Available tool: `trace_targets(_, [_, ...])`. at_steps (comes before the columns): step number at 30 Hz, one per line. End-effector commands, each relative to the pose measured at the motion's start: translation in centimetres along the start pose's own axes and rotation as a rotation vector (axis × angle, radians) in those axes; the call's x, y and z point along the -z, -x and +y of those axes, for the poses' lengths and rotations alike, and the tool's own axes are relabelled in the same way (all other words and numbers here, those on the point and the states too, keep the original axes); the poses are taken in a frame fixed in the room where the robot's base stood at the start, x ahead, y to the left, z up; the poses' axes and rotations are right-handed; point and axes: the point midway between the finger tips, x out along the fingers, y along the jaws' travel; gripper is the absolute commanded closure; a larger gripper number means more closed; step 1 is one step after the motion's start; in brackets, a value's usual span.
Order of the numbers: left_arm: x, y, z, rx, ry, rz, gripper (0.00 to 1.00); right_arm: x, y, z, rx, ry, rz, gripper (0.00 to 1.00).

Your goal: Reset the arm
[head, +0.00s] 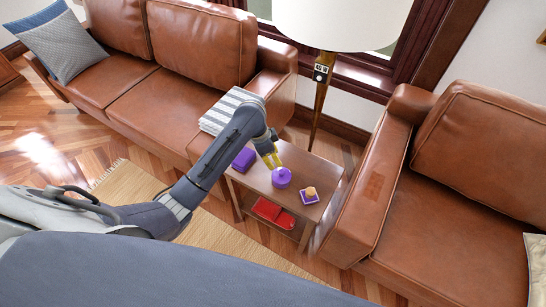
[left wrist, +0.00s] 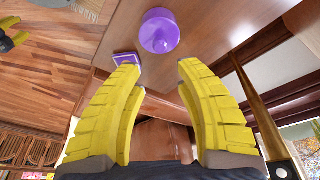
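My left arm reaches in from the left in the head view. My left gripper (head: 274,158) has yellow fingers pointing down beside a round purple lidded pot (head: 281,177) on a small wooden side table (head: 262,183). In the left wrist view the fingers of this gripper (left wrist: 157,74) are spread apart with nothing between them. The purple pot (left wrist: 160,32) stands beyond the tips, apart from them. My right gripper (left wrist: 12,34) shows small at the left edge of that view, its yellow fingers seemingly apart; it is not in the head view.
A purple box (head: 243,159) and a small purple-and-white item with an orange top (head: 309,194) are on the table. Red items (head: 272,212) lie on its lower shelf. Leather sofa (head: 165,75), armchair (head: 450,190) and floor lamp (head: 320,90) surround it.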

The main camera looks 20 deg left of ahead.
Motion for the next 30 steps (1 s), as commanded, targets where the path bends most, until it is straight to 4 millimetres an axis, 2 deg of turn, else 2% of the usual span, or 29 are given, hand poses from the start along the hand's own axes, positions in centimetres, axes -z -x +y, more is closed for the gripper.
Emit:
trace_targets(8, [-0.1, -0.1, 0.1, 0.001, 0.001, 0.0, 0.66, 0.0, 0.0, 0.0, 0.0, 0.0, 0.0, 0.56])
trace_targets(14, [-1.6, -1.1, 1.7, 0.043, 0.022, -0.002, 0.66, 0.0, 0.0, -0.1, 0.001, 0.0, 0.0, 0.56])
trace_targets(18, [-4.1, -2.2, 4.2, 0.126, 0.059, -0.003, 0.66, 0.0, 0.0, -0.1, 0.001, -0.001, 0.0, 0.56])
trace_targets(23, [-7.7, -2.2, 7.1, 0.249, 0.11, -0.008, 0.66, 0.0, 0.0, -0.1, 0.001, -0.001, 0.0, 0.56])
trace_targets(30, [-13.6, 0.4, 10.8, 0.451, 0.18, -0.035, 0.66, 0.1, 0.0, -0.1, 0.001, -0.001, 0.001, 0.56])
